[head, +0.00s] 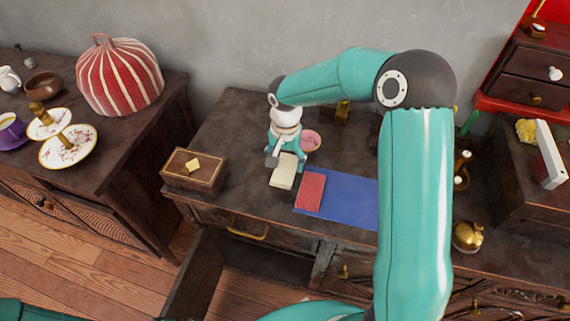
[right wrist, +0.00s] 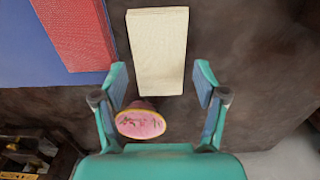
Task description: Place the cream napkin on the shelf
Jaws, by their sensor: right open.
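The cream napkin (head: 283,173) lies flat on the dark dresser top (head: 235,125), left of the red napkin (head: 311,192). My right gripper (head: 285,158) is just above its far end, pointing down. In the right wrist view the cream napkin (right wrist: 157,50) extends up from between the open fingertips (right wrist: 160,82), with a gap on both sides. The gripper holds nothing. My left gripper is out of view. I cannot tell which surface is the shelf.
A blue cloth (head: 347,203) lies under the red napkin. A small pink dish (head: 311,140) is beside the gripper. A wooden box (head: 194,170) stands to the left. A drawer (head: 262,262) is open in front. A gold pot (head: 467,236) stands at right.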

